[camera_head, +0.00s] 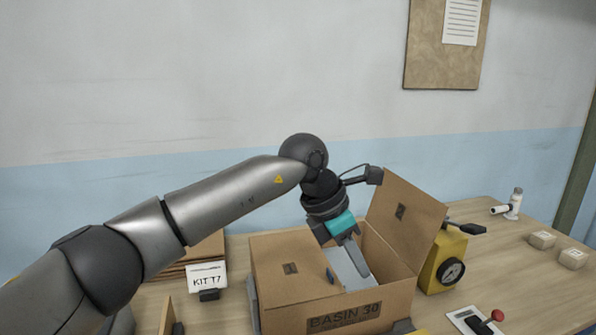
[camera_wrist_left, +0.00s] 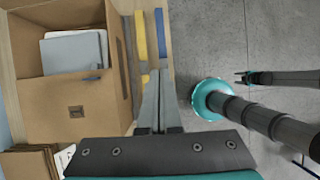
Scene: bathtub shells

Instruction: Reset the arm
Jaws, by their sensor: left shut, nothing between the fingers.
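My left gripper (camera_head: 366,272) reaches down over the open cardboard box (camera_head: 345,315) marked BASIN 30 in the head view. Its grey fingers are together with nothing between them. In the left wrist view the shut fingers (camera_wrist_left: 158,75) show at the middle, to the right of the box (camera_wrist_left: 85,105). A pale flat item (camera_wrist_left: 72,52) lies inside the box, apart from the fingers in that view. Whether the fingertips are below the box rim is hard to tell.
A raised box flap (camera_head: 405,215) stands close to the right of my left wrist. A yellow device with a dial (camera_head: 446,262) stands right of the box. A KIT card (camera_head: 206,277) and flat cardboard (camera_head: 195,250) are at left.

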